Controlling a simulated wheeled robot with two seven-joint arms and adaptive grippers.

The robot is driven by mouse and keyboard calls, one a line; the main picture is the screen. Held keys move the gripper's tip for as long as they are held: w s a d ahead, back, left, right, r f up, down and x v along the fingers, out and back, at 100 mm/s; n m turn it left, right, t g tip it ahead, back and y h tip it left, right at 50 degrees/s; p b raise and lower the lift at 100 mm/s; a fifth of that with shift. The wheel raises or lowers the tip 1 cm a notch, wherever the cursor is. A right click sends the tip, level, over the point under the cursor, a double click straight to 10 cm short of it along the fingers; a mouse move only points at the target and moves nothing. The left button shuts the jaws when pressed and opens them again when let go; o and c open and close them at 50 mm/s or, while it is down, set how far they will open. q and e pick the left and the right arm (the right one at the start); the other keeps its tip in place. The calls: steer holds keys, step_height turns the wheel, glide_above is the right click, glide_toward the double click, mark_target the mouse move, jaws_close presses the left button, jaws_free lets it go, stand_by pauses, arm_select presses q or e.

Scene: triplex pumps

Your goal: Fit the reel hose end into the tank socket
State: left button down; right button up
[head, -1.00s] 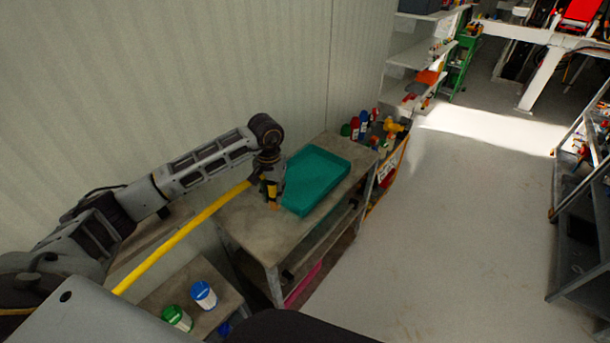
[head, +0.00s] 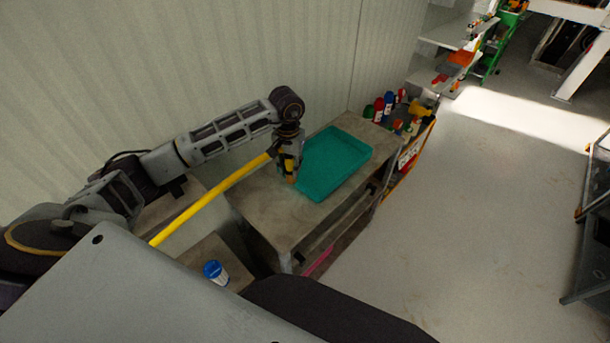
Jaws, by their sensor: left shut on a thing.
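My left gripper (head: 289,170) is shut on the yellow reel hose (head: 212,197) near its end, left of the teal tray. The hose runs from the gripper down and left until my own body hides it. The hose end shows as a short yellow-orange tip below the fingers, above the grey bench top. I cannot tell whether it touches anything. The tank socket is not seen in this view. My right gripper is not in view.
A teal tray (head: 335,163) lies on the grey bench (head: 262,211) against the ribbed wall. Several bottles (head: 389,103) stand at its far end. A blue-lidded can (head: 215,272) stands on a lower surface. The floor (head: 475,230) to the right is clear.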

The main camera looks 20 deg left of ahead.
mark_target(291, 179)
arm_select(q)
step_height(291, 179, down, 4)
steer(key=shift+f+p, duration=0.1)
steer(key=shift+p, duration=0.3)
steer(key=shift+f, duration=0.6)
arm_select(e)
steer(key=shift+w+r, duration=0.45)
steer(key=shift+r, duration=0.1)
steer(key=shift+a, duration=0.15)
arm_select(q)
steer(key=shift+f, duration=0.1)
steer(key=shift+f, duration=0.3)
steer(key=shift+f+p, duration=0.4)
steer(key=shift+f, duration=1.05)
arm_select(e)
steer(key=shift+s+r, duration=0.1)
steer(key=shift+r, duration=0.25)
arm_select(q)
steer(key=shift+f, duration=0.15)
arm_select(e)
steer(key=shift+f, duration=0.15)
